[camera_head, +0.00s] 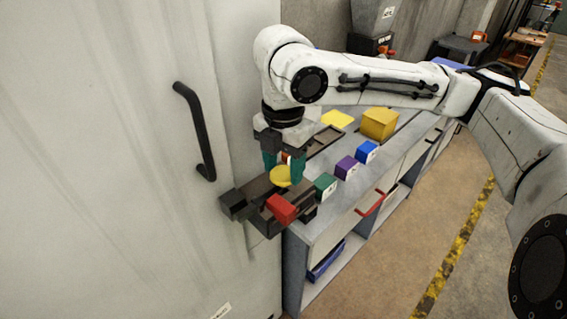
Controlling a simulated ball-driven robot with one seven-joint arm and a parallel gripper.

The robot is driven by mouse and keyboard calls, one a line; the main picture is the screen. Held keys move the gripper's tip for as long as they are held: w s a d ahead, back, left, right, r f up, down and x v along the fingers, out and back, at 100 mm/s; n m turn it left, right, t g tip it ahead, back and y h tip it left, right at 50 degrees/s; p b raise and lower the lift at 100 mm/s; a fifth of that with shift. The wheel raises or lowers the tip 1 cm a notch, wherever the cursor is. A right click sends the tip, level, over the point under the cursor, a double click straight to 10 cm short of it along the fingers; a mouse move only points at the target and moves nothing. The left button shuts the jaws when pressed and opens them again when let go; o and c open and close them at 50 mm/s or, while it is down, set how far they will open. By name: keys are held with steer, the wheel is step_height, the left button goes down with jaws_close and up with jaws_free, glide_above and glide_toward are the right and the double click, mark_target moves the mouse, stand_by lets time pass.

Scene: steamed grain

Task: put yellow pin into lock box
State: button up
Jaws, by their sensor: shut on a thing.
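A yellow round piece (280,177), which looks like the yellow pin, is between the teal fingers of my gripper (284,167). My gripper points down and is shut on it. Any shaft below the round yellow part is hidden. A dark box-like assembly (235,206), which may be the lock box, sits at the near end of the counter beside the large pale door. The yellow piece is over or against its far part; I cannot tell if they touch. No opening in the assembly can be made out.
A large yellow block (379,123), a flat yellow piece (337,118) and a dark tray (323,140) lie farther back. The pale door's black handle (198,132) stands out at left.

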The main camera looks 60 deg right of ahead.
mark_target(283, 173)
steer(key=shift+f+b, duration=0.5)
steer(key=shift+f, duration=0.15)
steer(key=o, duration=0.9)
steer(key=shift+c, duration=0.2)
step_height(283, 173, up, 6)
steer(key=p, duration=0.5)
steer(key=shift+r, duration=2.55)
